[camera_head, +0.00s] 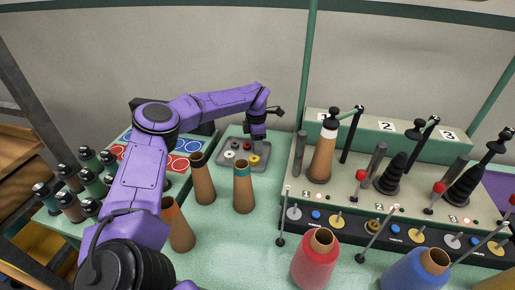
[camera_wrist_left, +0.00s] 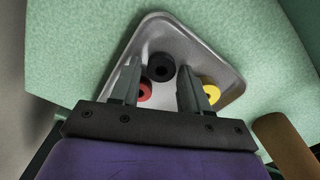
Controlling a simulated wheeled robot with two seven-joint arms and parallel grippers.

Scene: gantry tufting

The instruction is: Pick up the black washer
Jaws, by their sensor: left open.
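The black washer (camera_wrist_left: 160,66) lies in a grey metal tray (camera_wrist_left: 232,68), seen in the left wrist view between and just beyond my open left fingers (camera_wrist_left: 159,72). A red washer (camera_wrist_left: 145,93) shows beside the left finger and a yellow washer (camera_wrist_left: 210,93) beside the right finger. In the head view my left gripper (camera_head: 258,137) points down over the tray's back right part (camera_head: 262,167). It seems to hide the black washer there. Red (camera_head: 247,146), yellow (camera_head: 254,159) and white (camera_head: 229,154) washers show in the tray. My right gripper is out of view.
Brown cones (camera_head: 203,180) stand in front of the tray, one with a teal band (camera_head: 244,188) close to it. A pale console (camera_head: 345,190) with spindles stands to the right. Red (camera_head: 315,262) and blue (camera_head: 415,272) yarn cones stand at the front.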

